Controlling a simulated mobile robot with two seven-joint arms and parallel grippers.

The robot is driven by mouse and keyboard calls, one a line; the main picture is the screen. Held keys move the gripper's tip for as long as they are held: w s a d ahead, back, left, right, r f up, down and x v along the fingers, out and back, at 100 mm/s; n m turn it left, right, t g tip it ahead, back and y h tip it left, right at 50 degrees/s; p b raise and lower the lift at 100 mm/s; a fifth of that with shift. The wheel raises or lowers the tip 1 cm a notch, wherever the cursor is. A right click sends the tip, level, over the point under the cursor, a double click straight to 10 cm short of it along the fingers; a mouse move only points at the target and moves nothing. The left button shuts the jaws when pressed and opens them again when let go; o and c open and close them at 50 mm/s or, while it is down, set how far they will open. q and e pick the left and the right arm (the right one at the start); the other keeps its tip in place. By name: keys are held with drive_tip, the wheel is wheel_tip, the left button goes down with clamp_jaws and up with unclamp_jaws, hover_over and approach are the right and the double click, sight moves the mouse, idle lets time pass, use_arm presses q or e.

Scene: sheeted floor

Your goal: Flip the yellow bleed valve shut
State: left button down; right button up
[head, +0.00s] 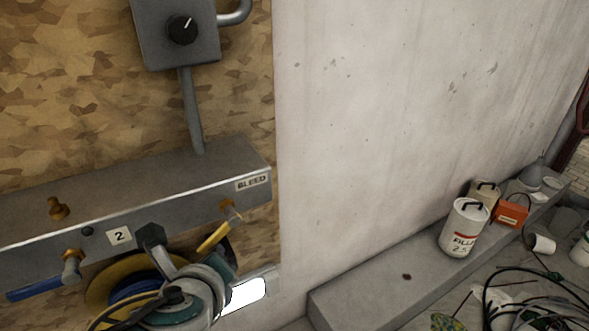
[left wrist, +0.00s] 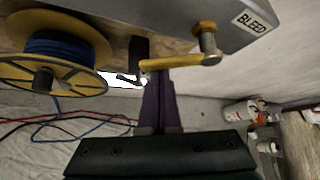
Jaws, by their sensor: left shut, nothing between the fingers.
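The yellow bleed valve lever (head: 213,240) hangs slanting down and left from its brass fitting under the BLEED label (head: 252,182) on the grey metal manifold (head: 150,190). In the left wrist view the lever (left wrist: 178,62) runs sideways to the left from its brass pivot (left wrist: 207,40). My left gripper (left wrist: 160,78) is shut and empty, its dark fingers side by side. Its tips are right at the lever, partly hidden by it; I cannot tell whether they touch. In the head view my left wrist covers the area below the lever. My right gripper is not in view.
A blue-handled valve (head: 40,288) sits at the manifold's left. A yellow reel with blue hose (left wrist: 55,50) hangs close by. A control box with a black knob (head: 183,30) is above. The plain wall is clear.

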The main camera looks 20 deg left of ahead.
sight(203, 244)
use_arm(q)
drive_tip(key=shift+s+a+r+m+g+y+p, duration=0.1)
drive_tip(key=shift+a+r+m+g+y+p, duration=0.15)
drive_tip(key=shift+r+p, duration=0.2)
drive_tip(key=shift+a+r+m+g+y+p, duration=0.15)
drive_tip(key=shift+r+m+g+p, duration=0.1)
drive_tip(key=shift+r+g+p, duration=0.15)
drive_tip(key=shift+s+r+m+g+y+p, duration=0.2)
drive_tip(key=shift+r+m+g+y+p, duration=0.3)
drive_tip(key=shift+m+g+y+p, duration=0.4)
drive_tip(key=shift+a+r+p, duration=0.1)
drive_tip(key=shift+r+p, duration=0.1)
drive_tip(key=shift+p, duration=0.2)
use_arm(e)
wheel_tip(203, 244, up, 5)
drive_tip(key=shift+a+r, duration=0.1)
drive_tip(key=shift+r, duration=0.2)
